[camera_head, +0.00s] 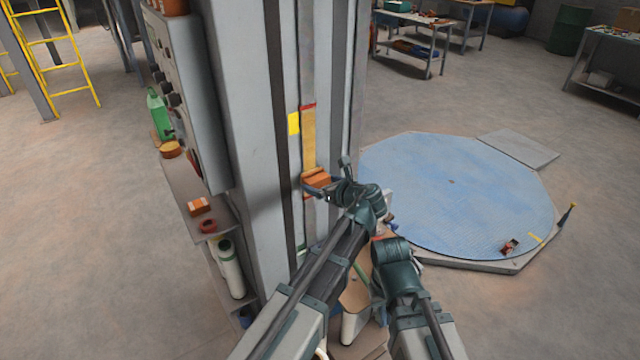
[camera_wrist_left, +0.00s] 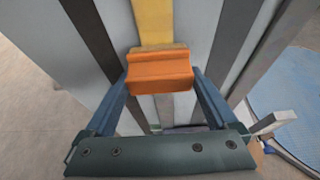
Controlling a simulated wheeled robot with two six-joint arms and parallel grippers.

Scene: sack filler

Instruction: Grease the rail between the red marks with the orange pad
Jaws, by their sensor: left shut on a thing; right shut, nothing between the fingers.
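The rail (camera_head: 309,60) is a vertical strip on the grey column. A red mark (camera_head: 308,106) crosses it above a golden-yellow stretch (camera_head: 308,135). The stretch runs down to the orange pad (camera_head: 316,177); a small reddish sliver shows just under the pad, perhaps the lower mark. My left gripper (camera_head: 318,187) is shut on the pad, which is at the rail face. In the left wrist view the pad (camera_wrist_left: 158,72) sits between the fingers, with yellow rail above it and grey below. My right gripper (camera_head: 391,224) is shut and empty, low to the right, partly hidden.
A yellow tag (camera_head: 293,124) is on the column beside the rail. A side shelf (camera_head: 185,195) with an orange block (camera_head: 199,206) and a green bottle (camera_head: 158,112) stands left. A blue round platform (camera_head: 455,190) lies right. Open floor surrounds these.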

